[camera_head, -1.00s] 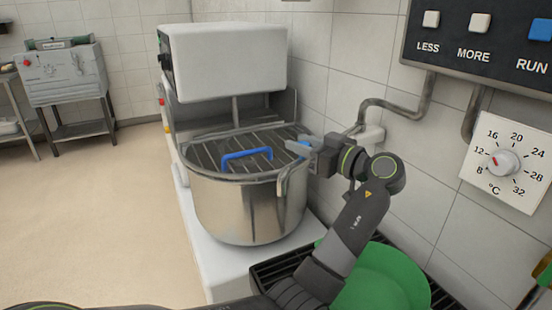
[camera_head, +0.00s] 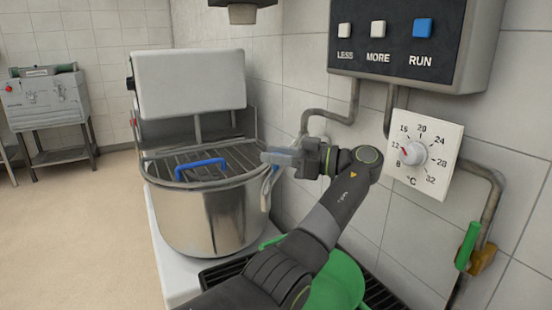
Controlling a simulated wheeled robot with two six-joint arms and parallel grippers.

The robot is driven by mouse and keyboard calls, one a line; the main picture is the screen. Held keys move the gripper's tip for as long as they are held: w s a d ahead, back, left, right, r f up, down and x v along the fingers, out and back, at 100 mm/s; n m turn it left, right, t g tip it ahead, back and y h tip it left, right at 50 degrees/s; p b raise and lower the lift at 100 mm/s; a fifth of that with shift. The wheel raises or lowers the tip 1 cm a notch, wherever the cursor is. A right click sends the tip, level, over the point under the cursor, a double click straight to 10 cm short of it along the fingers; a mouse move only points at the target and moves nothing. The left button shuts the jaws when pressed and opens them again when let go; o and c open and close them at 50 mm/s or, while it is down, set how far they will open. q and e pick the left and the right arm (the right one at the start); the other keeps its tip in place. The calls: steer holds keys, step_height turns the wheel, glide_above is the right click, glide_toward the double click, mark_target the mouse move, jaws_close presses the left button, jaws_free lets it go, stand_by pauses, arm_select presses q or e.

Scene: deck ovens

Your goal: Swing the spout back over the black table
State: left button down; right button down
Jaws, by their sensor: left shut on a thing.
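My left gripper (camera_head: 280,160) is at the right rim of the steel mixer bowl, shut on the spout. The spout (camera_head: 266,192) is a grey pipe whose bent-down end hangs at the bowl's right edge, with a bit of blue by the fingers. The gripper and wrist hide much of its length. The black table (camera_head: 213,277) has a slatted top and stands low at the right of the mixer, partly behind my arm. A green bowl (camera_head: 345,280) sits on it. My right gripper is not in view.
The mixer bowl (camera_head: 205,222) has a wire guard with a blue handle (camera_head: 201,168). A black control box (camera_head: 400,45), a temperature dial (camera_head: 413,153) and pipes with a green lever (camera_head: 467,246) are on the wall. Open floor lies left.

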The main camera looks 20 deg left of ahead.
arm_select(q)
steer(key=shift+d+f+g, duration=0.1)
steer(key=shift+d+g, duration=0.2)
steer(key=shift+d, duration=0.05)
steer(key=shift+f, duration=0.1)
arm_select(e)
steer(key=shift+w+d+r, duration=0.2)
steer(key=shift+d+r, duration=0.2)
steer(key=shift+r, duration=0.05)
arm_select(q)
steer(key=shift+d, duration=0.1)
steer(key=c, duration=1.3)
jaws_free()
steer(key=shift+o, duration=1)
steer(key=shift+w+d, duration=0.1)
steer(key=shift+d, duration=0.1)
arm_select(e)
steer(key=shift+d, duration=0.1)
arm_select(q)
steer(key=shift+a, duration=0.1)
